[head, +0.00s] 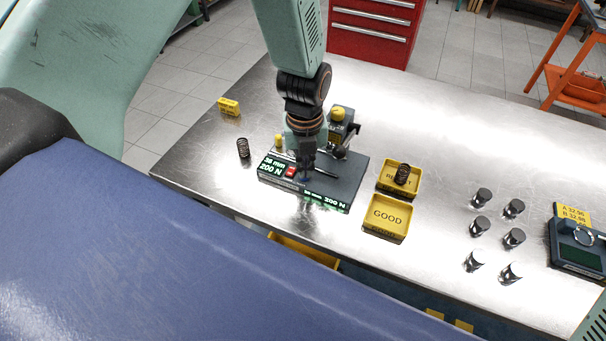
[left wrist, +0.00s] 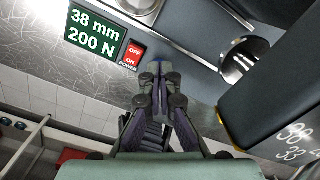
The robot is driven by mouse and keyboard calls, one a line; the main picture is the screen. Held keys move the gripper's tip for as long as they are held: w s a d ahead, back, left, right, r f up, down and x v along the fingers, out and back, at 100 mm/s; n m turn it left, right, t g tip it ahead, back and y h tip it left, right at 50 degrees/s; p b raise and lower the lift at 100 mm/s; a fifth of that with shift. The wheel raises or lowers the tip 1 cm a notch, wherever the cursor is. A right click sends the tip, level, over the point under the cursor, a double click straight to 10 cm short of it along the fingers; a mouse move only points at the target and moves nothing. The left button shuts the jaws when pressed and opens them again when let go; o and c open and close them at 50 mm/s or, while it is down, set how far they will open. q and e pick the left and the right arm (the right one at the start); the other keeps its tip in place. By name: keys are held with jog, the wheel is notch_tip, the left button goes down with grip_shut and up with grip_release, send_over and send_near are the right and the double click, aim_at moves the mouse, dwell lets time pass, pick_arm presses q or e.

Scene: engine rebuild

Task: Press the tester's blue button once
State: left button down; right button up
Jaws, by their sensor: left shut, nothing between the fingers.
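The tester (head: 345,182) is a dark grey box on the metal bench, with green readouts showing 38 mm and 200 N. Its red power switch (head: 290,171) is also in the left wrist view (left wrist: 132,56). My left gripper (head: 306,176) points down over the tester's front part, just right of the switch. It is shut and empty; its fingertips also show in the left wrist view (left wrist: 157,70). Blue shows right at the fingertips, where the blue button appears to be, mostly hidden by them. I cannot tell whether they touch it or whether it is pressed down.
A spring (head: 243,147) stands left of the tester. Right of it are a yellow REJECT tray (head: 416,184) holding a spring and a yellow GOOD tray (head: 388,234). Several dark metal cylinders (head: 480,226) stand further right, near a gauge (head: 577,247). The tester's yellow-topped press rises behind my gripper.

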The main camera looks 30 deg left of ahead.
aim_at(301, 185)
pick_arm(q)
jog(key=shift+s+f+b, duration=0.4)
jog(key=shift+s+f, duration=0.7)
jog(key=shift+f, duration=0.1)
dwell(0.5)
jog(key=shift+w+r+g+p, duration=0.3)
jog(key=shift+r+p, duration=0.45)
jog(key=shift+p, duration=0.1)
jog(key=shift+w+r+p, duration=0.65)
jog(key=shift+r+p, duration=0.25)
jog(key=shift+p, duration=0.3)
jog(key=shift+r+p, duration=0.6)
jog(key=shift+r, duration=0.1)
jog(key=shift+s+r+p, duration=0.2)
jog(key=shift+r+p, duration=0.3)
jog(key=shift+r, duration=0.2)
jog(key=shift+w+f, duration=0.25)
jog(key=shift+w, duration=0.2)
jog(key=shift+s+r, duration=0.1)
jog(key=shift+s, duration=0.05)
